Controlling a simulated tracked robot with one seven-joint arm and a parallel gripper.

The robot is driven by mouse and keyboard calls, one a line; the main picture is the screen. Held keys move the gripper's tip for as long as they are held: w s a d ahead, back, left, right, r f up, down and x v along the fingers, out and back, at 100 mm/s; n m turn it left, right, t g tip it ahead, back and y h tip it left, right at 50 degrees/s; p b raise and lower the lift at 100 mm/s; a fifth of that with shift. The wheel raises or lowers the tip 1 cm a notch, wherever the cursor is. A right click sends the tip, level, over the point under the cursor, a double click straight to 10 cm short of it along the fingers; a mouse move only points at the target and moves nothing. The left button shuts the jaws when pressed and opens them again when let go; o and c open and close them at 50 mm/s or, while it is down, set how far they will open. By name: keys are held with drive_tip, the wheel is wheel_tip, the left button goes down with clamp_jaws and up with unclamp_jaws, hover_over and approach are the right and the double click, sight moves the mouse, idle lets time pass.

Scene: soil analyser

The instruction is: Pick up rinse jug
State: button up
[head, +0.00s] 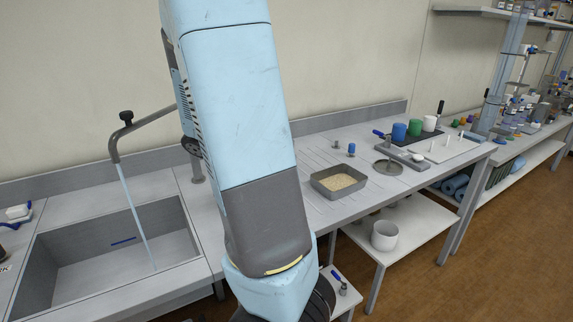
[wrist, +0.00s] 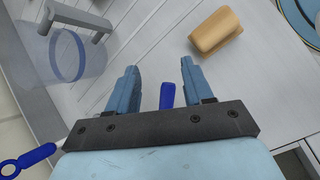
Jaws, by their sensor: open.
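A clear, jug-like vessel (wrist: 85,70) with a blue ring stands at the upper left of the wrist view; I take it to be the rinse jug. A grey bar (wrist: 78,16) crosses near its top; I cannot tell whether this is its handle. My gripper (wrist: 160,67) is open, with its two blue-grey fingers apart over the pale grooved surface. The vessel is left of the fingers, apart from them. A blue handle-like piece (wrist: 166,95) shows between the fingers, and I cannot tell if they touch it. In the head view my arm hides the gripper, and I cannot find this vessel.
A tan block (wrist: 214,31) lies ahead of the right finger, with a blue-rimmed round dish (wrist: 303,22) beyond. In the head view, a sink (head: 75,275) with a running tap is left; a sand tray (head: 326,190) is right. A white pot (head: 384,236) stands on the lower shelf.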

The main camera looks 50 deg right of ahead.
drive_tip(key=d+n+h, duration=0.1)
drive_tip(key=d, duration=0.2)
drive_tip(key=d+f+n+g+h, duration=0.1)
drive_tip(key=d+n+h, duration=0.1)
drive_tip(key=d, duration=0.1)
drive_tip(key=w+d+n+g+h, duration=0.1)
drive_tip(key=d+n+h, duration=0.1)
drive_tip(key=d, duration=0.2)
drive_tip(key=shift+d+f, duration=0.1)
drive_tip(key=shift+f, duration=0.2)
drive_tip(key=shift+w+d+r+n+h, duration=0.2)
drive_tip(key=shift+d+n, duration=0.1)
drive_tip(key=shift+d, duration=0.1)
drive_tip(key=shift+w+d+r+n+h, duration=0.1)
drive_tip(key=shift+d+n+h, duration=0.1)
drive_tip(key=shift+d+n, duration=0.15)
drive_tip(key=shift+x, duration=1.2)
drive_tip(key=d, duration=0.2)
drive_tip(key=d+f, duration=0.1)
drive_tip(key=d, duration=0.1)
drive_tip(key=shift+s, duration=0.3)
drive_tip(key=shift+s+d+f, duration=0.2)
drive_tip(key=shift+d+f, duration=0.05)
drive_tip(key=shift+d, duration=0.25)
clamp_jaws()
